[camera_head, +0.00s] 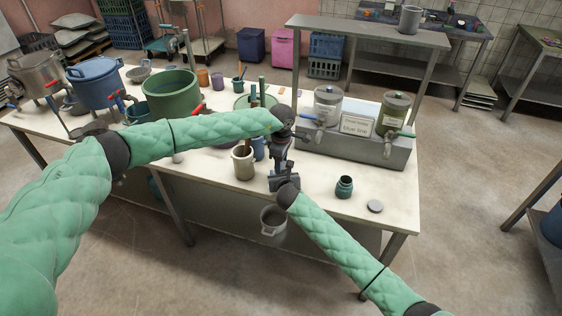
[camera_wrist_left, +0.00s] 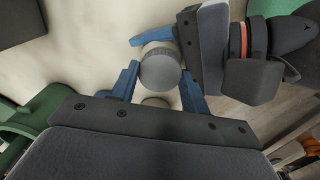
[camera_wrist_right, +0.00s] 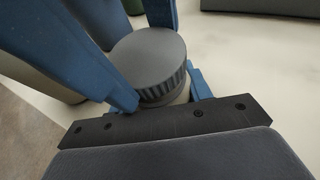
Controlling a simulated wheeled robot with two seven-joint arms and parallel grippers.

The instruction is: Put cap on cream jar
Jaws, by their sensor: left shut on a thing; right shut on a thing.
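A grey, ribbed round cap (camera_wrist_left: 160,70) sits between the blue fingers of my left gripper (camera_head: 281,160), which is shut on it. The cap shows large in the right wrist view (camera_wrist_right: 150,62). Under it is a small pale part of the cream jar (camera_wrist_right: 172,97), between the fingers of my right gripper (camera_head: 281,179), which is shut on the jar. The cap is directly over the jar, touching or nearly so; I cannot tell whether it is seated. In the head view the grippers meet above the table's front edge and hide jar and cap.
On the table (camera_head: 320,205), a teal jar (camera_head: 344,187) and a loose grey disc (camera_head: 375,206) lie to the right. A dispenser stand (camera_head: 385,153) is behind. A beige pot (camera_head: 243,163) with sticks stands close left of the grippers. A bucket (camera_head: 273,221) hangs at the front edge.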

